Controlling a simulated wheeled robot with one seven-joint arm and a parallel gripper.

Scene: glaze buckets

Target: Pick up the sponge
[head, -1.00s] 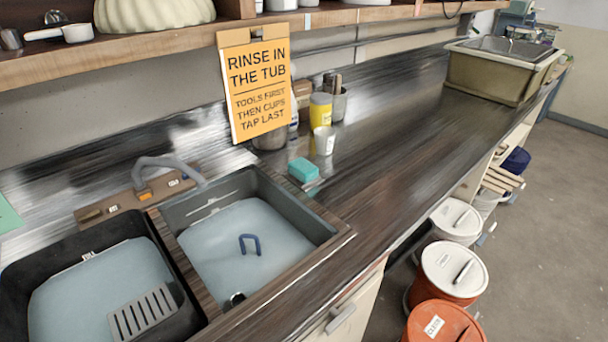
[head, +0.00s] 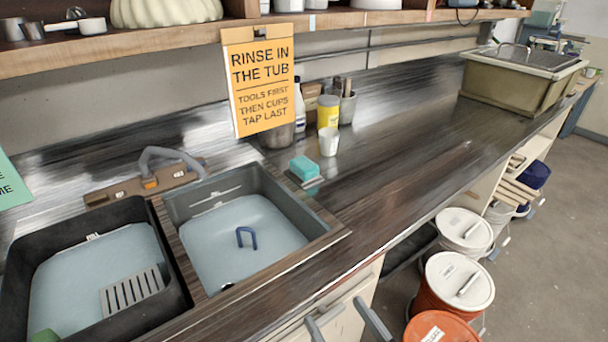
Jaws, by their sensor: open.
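The sponge (head: 304,167) is a small turquoise block on the dark counter, just right of the right-hand sink basin's back corner. It seems to rest on something thin and dark, with a teal patch in front of it. My gripper (head: 335,311) shows only as two grey fingers at the bottom edge, spread apart and empty. They are in front of the cabinet below the counter edge, well short of the sponge. The rest of my gripper is out of frame.
A white cup (head: 329,142) and yellow jar (head: 328,111) stand behind the sponge. The hanging orange sign (head: 260,84) is behind and left. The faucet (head: 170,157) rises behind the basins. Lidded buckets (head: 458,282) stand on the floor at right. The counter right of the sponge is clear.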

